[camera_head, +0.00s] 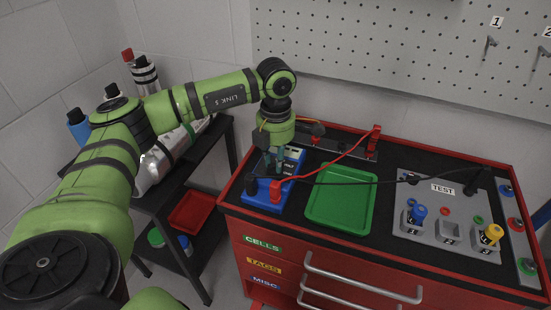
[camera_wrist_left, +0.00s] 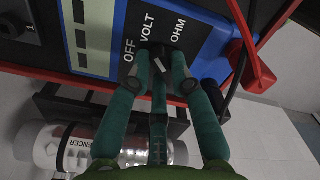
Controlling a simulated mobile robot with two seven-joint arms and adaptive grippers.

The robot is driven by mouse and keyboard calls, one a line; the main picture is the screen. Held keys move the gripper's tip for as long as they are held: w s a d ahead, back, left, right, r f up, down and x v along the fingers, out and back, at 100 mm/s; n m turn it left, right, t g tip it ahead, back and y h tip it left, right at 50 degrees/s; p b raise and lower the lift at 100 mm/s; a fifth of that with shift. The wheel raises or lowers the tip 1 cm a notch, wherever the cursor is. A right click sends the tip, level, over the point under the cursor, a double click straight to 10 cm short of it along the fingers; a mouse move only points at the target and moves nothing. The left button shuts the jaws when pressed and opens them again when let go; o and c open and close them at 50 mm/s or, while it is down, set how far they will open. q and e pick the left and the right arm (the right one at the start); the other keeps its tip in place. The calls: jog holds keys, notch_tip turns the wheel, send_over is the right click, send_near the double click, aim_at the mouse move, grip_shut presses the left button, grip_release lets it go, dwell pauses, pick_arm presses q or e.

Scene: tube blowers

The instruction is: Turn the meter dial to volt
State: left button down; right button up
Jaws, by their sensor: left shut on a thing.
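The blue meter (camera_head: 262,196) stands on the left part of the red cabinet's dark top. In the left wrist view its face (camera_wrist_left: 205,42) carries the labels OFF, VOLT and OHM around a small dark dial (camera_wrist_left: 157,54). My left gripper (camera_head: 279,164) is over the meter. In the left wrist view its green fingers (camera_wrist_left: 160,72) are closed around the dial, one on each side. The fingers partly cover the dial, so I cannot tell for sure which label its pointer faces. My right gripper is not in view.
A grey TEST panel (camera_head: 446,205) with blue and yellow parts is at the right. A dark shelf (camera_head: 188,178) with bottles stands left of the cabinet. A pegboard (camera_head: 400,45) hangs behind.

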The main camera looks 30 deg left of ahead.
pick_arm(q)
jog(key=c, duration=1.1)
grip_release()
jog(key=shift+r, duration=0.1)
notch_tip(320, 180, up, 12)
